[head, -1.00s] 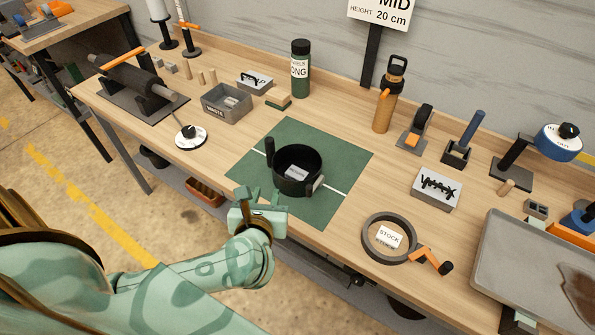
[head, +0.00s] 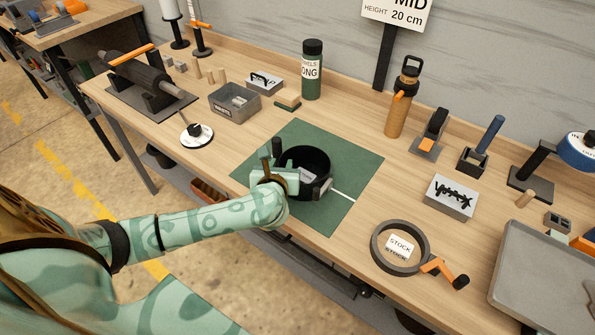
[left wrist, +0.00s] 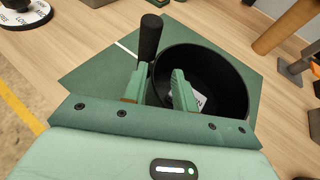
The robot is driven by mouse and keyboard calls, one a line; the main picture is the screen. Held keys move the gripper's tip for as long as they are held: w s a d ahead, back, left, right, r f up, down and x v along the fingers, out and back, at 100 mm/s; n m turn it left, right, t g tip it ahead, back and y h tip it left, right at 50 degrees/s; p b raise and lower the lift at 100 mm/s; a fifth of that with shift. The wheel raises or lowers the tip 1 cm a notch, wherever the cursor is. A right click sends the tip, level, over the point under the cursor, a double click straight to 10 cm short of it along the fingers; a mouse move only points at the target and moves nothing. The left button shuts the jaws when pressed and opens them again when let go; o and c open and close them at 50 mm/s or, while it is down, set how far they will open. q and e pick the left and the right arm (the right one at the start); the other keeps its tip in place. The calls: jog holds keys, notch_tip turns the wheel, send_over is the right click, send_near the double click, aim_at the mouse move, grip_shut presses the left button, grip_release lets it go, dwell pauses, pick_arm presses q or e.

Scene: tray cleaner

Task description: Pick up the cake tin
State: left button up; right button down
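The cake tin (head: 318,160) is a black, round, open tin with a pale label inside. It stands upright on the green mat (head: 355,165), and it also shows in the left wrist view (left wrist: 222,62). A black upright post (left wrist: 149,38) is at its left side. My left gripper (head: 282,168) is at the tin's near left side. In the left wrist view its fingers (left wrist: 158,84) are apart, one over the inside of the tin and one outside by the post. The near wall is partly hidden; I cannot tell whether the fingers touch it. My right gripper is not in view.
A grey ring marked STOCK with an orange handle (head: 400,248) lies to the right. A grey box (head: 451,198) and a large grey tray (head: 545,262) are farther right.

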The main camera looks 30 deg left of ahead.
pick_arm(q)
jog(key=shift+w+a+f, duration=0.1)
jog(key=shift+w, duration=0.05)
grip_shut()
dwell(1.4)
